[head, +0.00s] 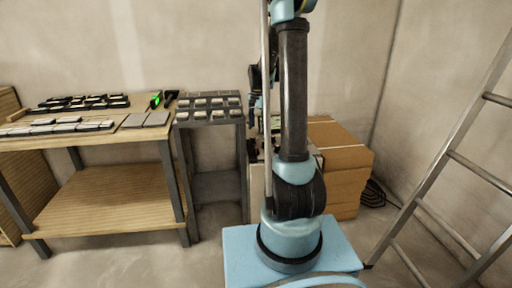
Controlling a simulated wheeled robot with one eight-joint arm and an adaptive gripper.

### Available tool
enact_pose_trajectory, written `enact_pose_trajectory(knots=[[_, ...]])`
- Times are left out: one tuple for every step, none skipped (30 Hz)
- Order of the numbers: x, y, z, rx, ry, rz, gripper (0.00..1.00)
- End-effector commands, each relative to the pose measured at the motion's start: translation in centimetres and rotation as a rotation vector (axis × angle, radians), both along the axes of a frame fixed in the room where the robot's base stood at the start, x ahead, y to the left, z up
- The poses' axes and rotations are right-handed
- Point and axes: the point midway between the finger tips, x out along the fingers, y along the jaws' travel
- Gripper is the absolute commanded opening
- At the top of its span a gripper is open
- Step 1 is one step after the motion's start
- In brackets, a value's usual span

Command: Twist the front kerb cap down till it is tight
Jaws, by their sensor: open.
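My gripper (253,122) is dark and partly hidden behind my upright arm in the head view. Its fingers point down, apart and open. Below it is a pale block-like thing (257,185), mostly covered by my arm, with small dark parts near its top. I cannot tell which of these, if any, is the front kerb cap, nor whether the gripper touches it.
A wooden workbench (105,196) at left bears dark and pale tile pieces and a green-marked tool (155,100). A grey stand (216,187) holds a tray of pale pieces. Cardboard boxes (345,170) stand behind my arm; a ladder (445,160) leans at right.

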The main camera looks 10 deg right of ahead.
Motion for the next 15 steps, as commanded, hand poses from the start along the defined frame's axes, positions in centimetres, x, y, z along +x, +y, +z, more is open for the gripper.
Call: enact_pose_trajectory(knots=[[-1.0,0.0,0.7,-0.001,-0.004,0.013,0.46],[-1.6,0.0,1.0,-0.001,-0.006,0.024,0.46],[-2.3,0.0,1.5,-0.001,-0.009,0.036,0.46],[-2.9,0.0,1.9,-0.001,-0.011,0.046,0.46],[-3.5,0.0,2.2,-0.002,-0.014,0.057,0.46],[-4.3,0.0,2.7,-0.002,-0.016,0.071,0.46],[-5.0,0.0,3.0,-0.003,-0.02,0.081,0.46],[-5.7,0.0,3.4,-0.004,-0.022,0.094,0.46],[-6.6,0.0,3.8,-0.003,-0.026,0.108,0.46],[-7.3,0.0,4.1,-0.005,-0.029,0.121,0.46],[-8.0,0.0,4.4,-0.005,-0.033,0.132,0.46],[-8.9,0.0,4.8,-0.006,-0.037,0.148,0.46],[-9.7,0.0,5.0,-0.007,-0.04,0.161,0.46],[-10.4,0.0,5.2,-0.008,-0.042,0.172,0.46],[-11.4,0.0,5.5,-0.008,-0.046,0.189,0.46]])
